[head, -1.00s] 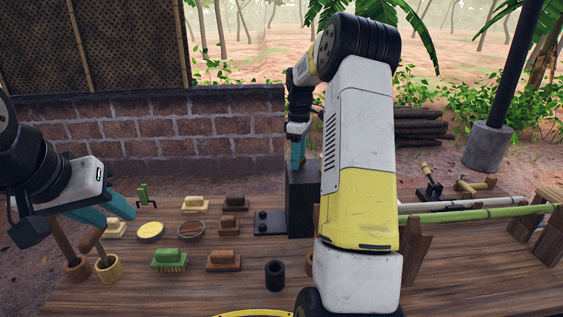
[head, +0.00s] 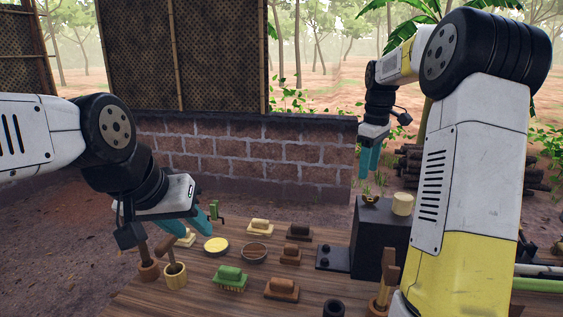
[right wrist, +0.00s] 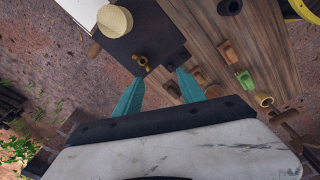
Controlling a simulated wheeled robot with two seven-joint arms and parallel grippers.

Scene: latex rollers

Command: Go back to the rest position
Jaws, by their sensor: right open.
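My left gripper (head: 200,219) hangs over the left end of the wooden table, above the row of brushes. Its two teal fingers stand apart with nothing seen between them. My right gripper (head: 369,162) is raised above and behind the black block (head: 377,245). In the right wrist view its teal fingers (right wrist: 158,95) are spread wide with nothing between them. A small brass piece (head: 370,199) and a cream cylinder (head: 402,203) stand on top of the block, below and apart from the right fingers.
A green brush (head: 230,278), wooden brushes (head: 282,289), a yellow tin (head: 216,244) and a brown tin (head: 253,253) lie on the table. Pots with handles (head: 174,275) stand at its left. A dark cup (head: 333,309) is at the front. A brick wall (head: 240,148) runs behind.

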